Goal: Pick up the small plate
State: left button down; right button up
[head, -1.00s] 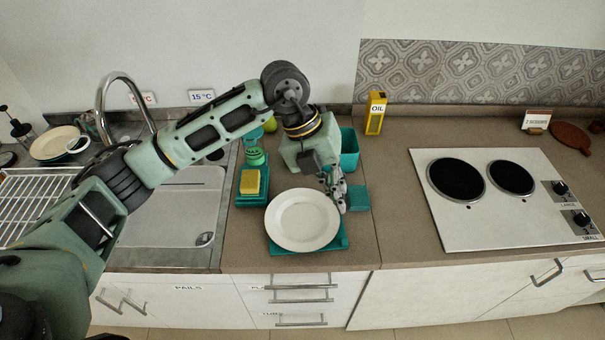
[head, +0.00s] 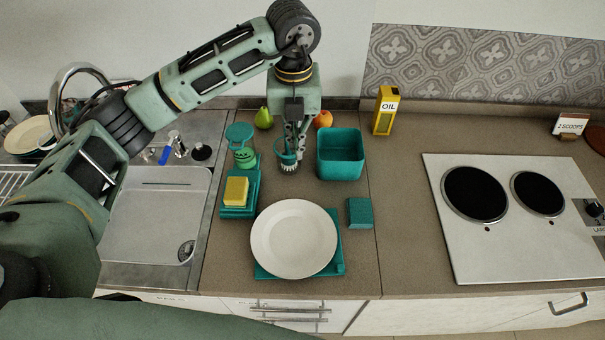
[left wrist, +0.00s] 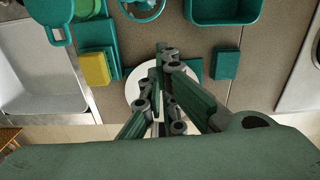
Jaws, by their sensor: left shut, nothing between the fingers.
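A white round plate (head: 294,239) lies on a teal square board (head: 335,262) near the front edge of the counter. It also shows in the left wrist view (left wrist: 134,92), partly hidden by my fingers. Another pale plate (head: 27,136) is at the far left, beyond the sink. My left gripper (head: 289,165) is shut and empty, pointing down. In the head view it appears behind the plate's far rim, apart from it. In the left wrist view its fingers overlap the plate. My right gripper is not in view.
A teal bin (head: 341,155), a yellow sponge (head: 236,191) on a teal holder, a small teal block (head: 360,212) and a yellow oil box (head: 386,111) stand around. The sink (head: 155,215) is left, the cooktop (head: 450,245) right. Counter between block and cooktop is clear.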

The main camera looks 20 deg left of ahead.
pick_arm(q)
jog(key=b, duration=0.6)
send_over(298, 192)
notch_tip(298, 192, down, 7)
notch_tip(298, 192, down, 9)
jog(key=p, duration=0.2)
jog(key=shift+a+p, duration=0.1)
jog(key=shift+p, duration=0.3)
jog(key=shift+f, duration=0.4)
